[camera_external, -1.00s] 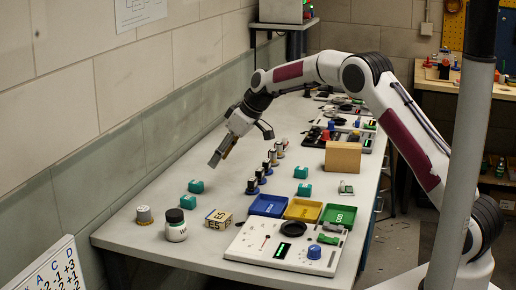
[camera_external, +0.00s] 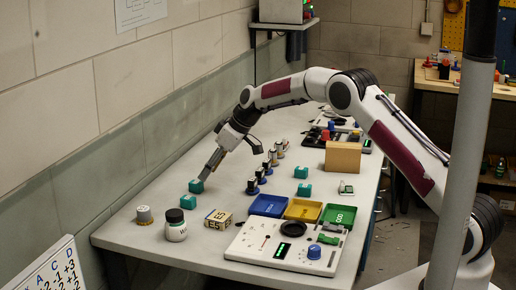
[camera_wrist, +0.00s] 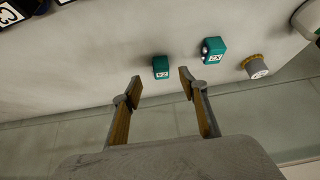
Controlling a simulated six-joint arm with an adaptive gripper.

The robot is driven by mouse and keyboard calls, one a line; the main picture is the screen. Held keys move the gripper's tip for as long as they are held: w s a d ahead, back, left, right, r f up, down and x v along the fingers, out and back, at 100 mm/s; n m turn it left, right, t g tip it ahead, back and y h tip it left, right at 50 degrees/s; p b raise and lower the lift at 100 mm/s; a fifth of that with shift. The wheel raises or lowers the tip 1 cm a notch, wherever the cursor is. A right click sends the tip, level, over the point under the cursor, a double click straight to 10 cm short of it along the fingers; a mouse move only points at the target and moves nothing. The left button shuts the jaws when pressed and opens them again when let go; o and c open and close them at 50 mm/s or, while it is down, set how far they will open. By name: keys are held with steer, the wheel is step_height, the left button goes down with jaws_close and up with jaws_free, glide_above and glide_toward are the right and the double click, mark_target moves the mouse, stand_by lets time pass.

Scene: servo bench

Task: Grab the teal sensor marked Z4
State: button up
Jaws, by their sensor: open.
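Two teal sensors show in the wrist view. The nearer-centre one (camera_wrist: 161,67) has a small label that looks like Z4 turned over, though I cannot read it surely. The other teal sensor (camera_wrist: 213,50), to its right, has a label that looks like ZX. My gripper (camera_wrist: 160,78) is open and empty, with the first sensor just beyond the gap between its fingertips. In the external view my gripper (camera_external: 206,174) is low over the bench, by the farther left teal sensor (camera_external: 196,186). The nearer left one (camera_external: 188,202) is in front. Contact cannot be told.
A metal cylinder (camera_external: 144,215), a white jar (camera_external: 176,228) and a labelled box (camera_external: 217,219) stand nearby. The wall borders the bench's left.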

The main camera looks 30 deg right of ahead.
mark_target(200, 183)
steer(key=shift+w+a+f, duration=0.2)
steer(key=shift+a+f, duration=0.05)
steer(key=shift+f, duration=0.25)
steer(key=shift+f, duration=0.1)
steer(key=shift+x, duration=2.5)
steer(key=shift+a, duration=0.15)
steer(key=c, duration=1.2)
